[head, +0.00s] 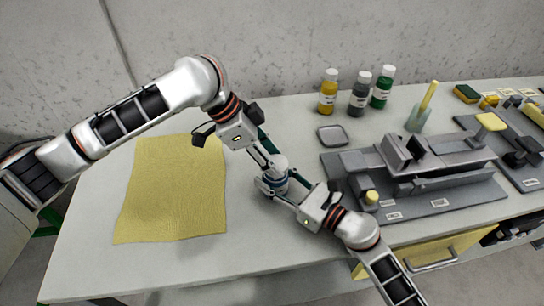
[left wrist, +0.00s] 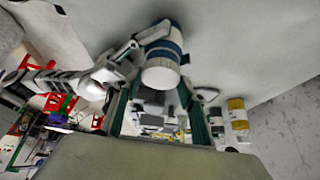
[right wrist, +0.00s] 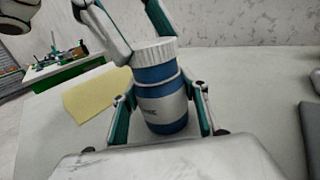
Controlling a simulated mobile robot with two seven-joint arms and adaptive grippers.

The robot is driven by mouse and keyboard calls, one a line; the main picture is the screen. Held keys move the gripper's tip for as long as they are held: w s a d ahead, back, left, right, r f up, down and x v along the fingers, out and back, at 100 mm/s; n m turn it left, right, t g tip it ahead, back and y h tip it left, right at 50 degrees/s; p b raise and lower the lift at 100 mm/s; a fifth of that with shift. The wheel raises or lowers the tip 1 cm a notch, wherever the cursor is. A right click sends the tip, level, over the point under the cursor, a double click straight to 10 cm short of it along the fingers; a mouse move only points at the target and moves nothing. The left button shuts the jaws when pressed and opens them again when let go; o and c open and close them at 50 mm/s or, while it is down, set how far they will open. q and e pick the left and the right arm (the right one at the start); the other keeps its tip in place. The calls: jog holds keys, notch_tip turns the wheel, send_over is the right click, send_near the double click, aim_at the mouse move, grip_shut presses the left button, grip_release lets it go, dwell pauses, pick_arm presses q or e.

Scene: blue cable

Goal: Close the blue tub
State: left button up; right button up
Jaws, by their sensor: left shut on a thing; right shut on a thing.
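The blue tub (head: 276,182) stands upright on the table, with a blue and white body and a ribbed white lid (head: 280,163) on top. In the right wrist view, the lid (right wrist: 154,52) sits above a blue band of the tub (right wrist: 162,102) and looks level. My right gripper (head: 274,187) is shut on the tub's body from the right, one finger on each side. My left gripper (head: 272,163) comes down from the upper left and is shut on the lid. The lid (left wrist: 160,75) faces the camera in the left wrist view. Whether the lid is tight cannot be seen.
A yellow cloth (head: 172,190) lies left of the tub. A grey device on a dark mat (head: 455,203) stands to the right, with a small grey dish (head: 333,135) behind. Several bottles (head: 358,95) stand at the back. The table front is clear.

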pick_arm(q)
jog(key=shift+f, duration=0.55)
jog(key=m, duration=0.1)
jog(key=m+g, duration=0.2)
jog(key=m, duration=0.1)
jog(key=shift+w, duration=0.25)
jog(key=m+g, duration=0.1)
jog(key=m, duration=0.1)
jog(key=m+g+y, duration=0.1)
jog(key=m, duration=0.2)
jog(key=shift+w+d+m+g+y, duration=0.15)
jog(key=shift+d+m+g+y, duration=0.05)
jog(key=shift+m+g+y, duration=0.1)
jog(key=m, duration=0.1)
jog(key=m+g+y, duration=0.1)
jog(key=m, duration=0.1)
jog(key=m+y, duration=0.1)
jog(key=m, duration=0.1)
jog(key=shift+d+g, duration=0.3)
jog(key=m+y, duration=0.1)
jog(key=m, duration=0.2)
jog(key=shift+d+y, duration=0.1)
jog(key=shift+y, duration=0.2)
jog(key=shift+m+y, duration=0.6)
jog(key=shift+m, duration=0.6)
jog(key=o, duration=0.8)
jog(key=shift+w, duration=0.1)
jog(key=shift+c, duration=0.2)
